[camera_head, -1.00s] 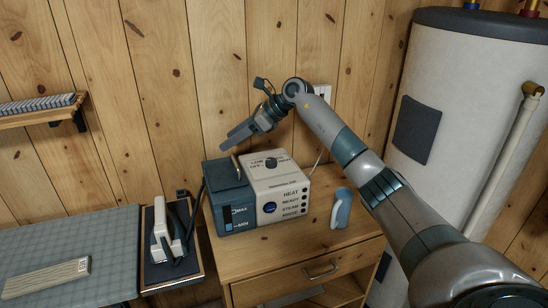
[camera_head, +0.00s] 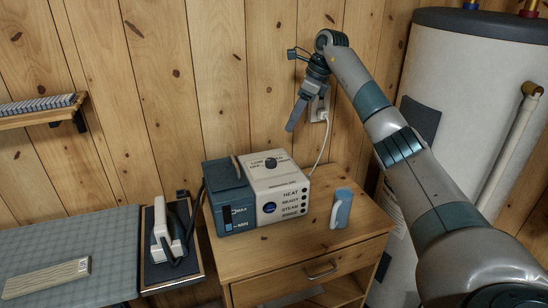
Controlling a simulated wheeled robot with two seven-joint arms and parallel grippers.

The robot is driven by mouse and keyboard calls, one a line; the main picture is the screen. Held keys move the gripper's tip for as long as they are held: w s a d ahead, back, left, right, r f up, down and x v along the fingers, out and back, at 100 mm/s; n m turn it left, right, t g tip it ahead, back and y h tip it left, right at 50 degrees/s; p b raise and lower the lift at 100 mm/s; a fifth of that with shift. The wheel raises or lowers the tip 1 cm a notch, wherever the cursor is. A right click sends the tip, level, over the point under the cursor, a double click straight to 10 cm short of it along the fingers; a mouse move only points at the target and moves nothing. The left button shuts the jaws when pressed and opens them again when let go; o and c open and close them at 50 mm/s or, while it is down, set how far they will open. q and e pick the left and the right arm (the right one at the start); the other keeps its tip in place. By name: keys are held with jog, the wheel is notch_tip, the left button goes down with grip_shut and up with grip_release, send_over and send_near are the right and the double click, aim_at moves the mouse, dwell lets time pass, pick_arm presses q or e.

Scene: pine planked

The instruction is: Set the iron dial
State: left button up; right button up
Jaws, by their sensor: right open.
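The iron station (camera_head: 283,182) is a white and blue-grey box on the small wooden cabinet. Its dial (camera_head: 270,162) is a small dark knob on the white top, with printed marks around it that include LOW and OFF. The dial is in clear view; its exact pointer direction is too small to tell. My right gripper (camera_head: 292,127) is above and a little right of the dial, in front of the wall, fingers pointing down. It is open, empty and apart from the station. The iron (camera_head: 162,225) stands on a dark rest to the left. My left gripper is not in view.
A white plug and cord (camera_head: 319,113) hang from the wall socket near my right gripper. The ironing board (camera_head: 70,245) is at left, the white tank (camera_head: 460,100) at right.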

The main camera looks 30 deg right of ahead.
jog(key=p, duration=0.3)
send_near(272, 160)
jog(key=p+x, duration=0.1)
jog(key=x, duration=0.6)
jog(key=shift+a+f, duration=0.1)
jog(key=shift+a, duration=0.05)
jog(key=shift+w+a+f+p, duration=0.1)
jog(key=shift+f+p, duration=0.2)
jog(key=shift+f, duration=0.1)
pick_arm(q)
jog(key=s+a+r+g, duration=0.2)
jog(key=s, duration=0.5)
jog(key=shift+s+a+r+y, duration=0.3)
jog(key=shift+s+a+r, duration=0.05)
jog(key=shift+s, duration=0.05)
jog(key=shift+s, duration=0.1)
pick_arm(e)
jog(key=c, duration=1.1)
